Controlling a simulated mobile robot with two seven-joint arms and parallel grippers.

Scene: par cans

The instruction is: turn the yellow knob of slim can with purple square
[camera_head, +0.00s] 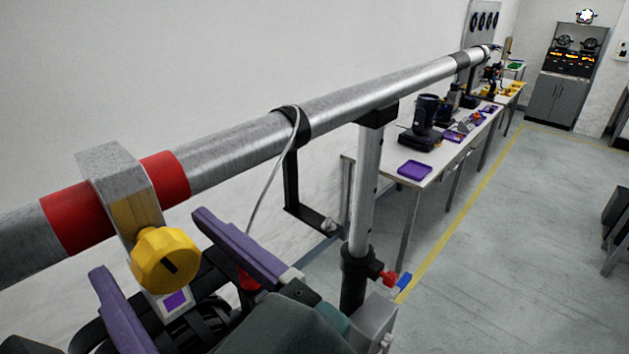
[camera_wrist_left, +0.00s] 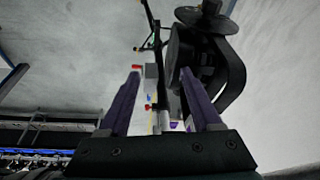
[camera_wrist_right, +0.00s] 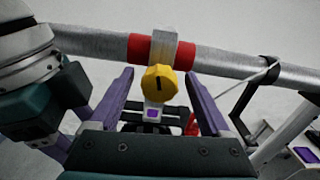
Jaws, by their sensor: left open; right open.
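The yellow knob (camera_head: 166,259) sits on the front of a metal clamp hooked over a pipe, between two red bands. Below it is a white plate with a purple square (camera_head: 176,300); the black can under it is mostly hidden behind my gripper. My right gripper (camera_head: 148,243) is open, its purple fingers on either side of the knob in the head view. In the right wrist view the knob (camera_wrist_right: 159,82) shows between the fingertips with gaps on both sides. My left gripper (camera_wrist_left: 160,74) is open and empty in its wrist view, beside a dark lamp-like can (camera_wrist_left: 205,65).
The metal pipe (camera_head: 330,110) runs from lower left to the far right. An upright stand (camera_head: 362,190) and a hanging cable (camera_head: 265,185) are right of the knob. Farther back is a long table with a purple tray (camera_head: 414,170).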

